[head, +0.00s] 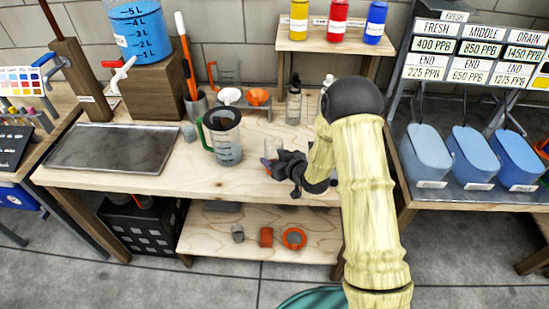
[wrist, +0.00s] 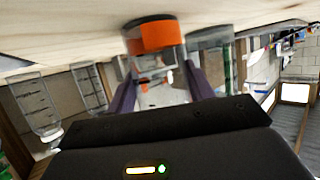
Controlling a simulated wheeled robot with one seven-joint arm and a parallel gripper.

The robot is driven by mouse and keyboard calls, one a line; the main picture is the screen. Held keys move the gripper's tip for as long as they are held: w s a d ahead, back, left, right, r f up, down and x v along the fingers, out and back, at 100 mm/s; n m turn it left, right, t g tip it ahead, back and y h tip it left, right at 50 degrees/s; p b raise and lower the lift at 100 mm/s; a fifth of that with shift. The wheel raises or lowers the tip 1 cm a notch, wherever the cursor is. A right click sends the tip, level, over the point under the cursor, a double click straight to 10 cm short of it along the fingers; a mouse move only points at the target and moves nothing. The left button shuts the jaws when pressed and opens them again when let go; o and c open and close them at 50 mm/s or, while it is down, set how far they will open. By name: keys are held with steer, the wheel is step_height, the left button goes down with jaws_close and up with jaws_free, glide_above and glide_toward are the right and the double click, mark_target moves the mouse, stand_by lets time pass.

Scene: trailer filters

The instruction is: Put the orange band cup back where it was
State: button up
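The orange band cup is a clear cup with a wide orange band at one end. In the wrist view, which looks upside down, its orange band (wrist: 157,36) lies beside the wooden tabletop. My gripper (wrist: 160,72) has a dark purple finger on each side of the clear part, apparently shut on it. In the head view the clear cup (head: 272,149) shows at my gripper (head: 271,163), over the workbench (head: 130,183), just right of the measuring jug (head: 226,146). I cannot tell whether the cup's base touches the bench.
A small rack (head: 246,106) with a white and an orange funnel stands behind. Clear bottles (head: 294,106) stand at the back right. A metal tray (head: 112,147) lies left. The lower shelf (head: 213,243) holds a grey cup, an orange piece and an orange ring. The front left of the bench is clear.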

steer(key=o, duration=0.3)
steer(key=shift+r, duration=0.15)
steer(key=shift+r, duration=0.1)
steer(key=b+v, duration=0.1)
steer(key=v, duration=1.1)
steer(key=s+d+r+m+g+h, duration=0.3)
steer(key=s+d+m+h, duration=0.15)
steer(key=d+h, duration=0.35)
steer(key=s+d+r+m+g, duration=0.1)
steer(key=s+g, duration=0.1)
steer(key=s, duration=0.5)
steer(key=s+d+r+m+g, duration=0.2)
steer(key=s+g, duration=0.1)
steer(key=s, duration=0.4)
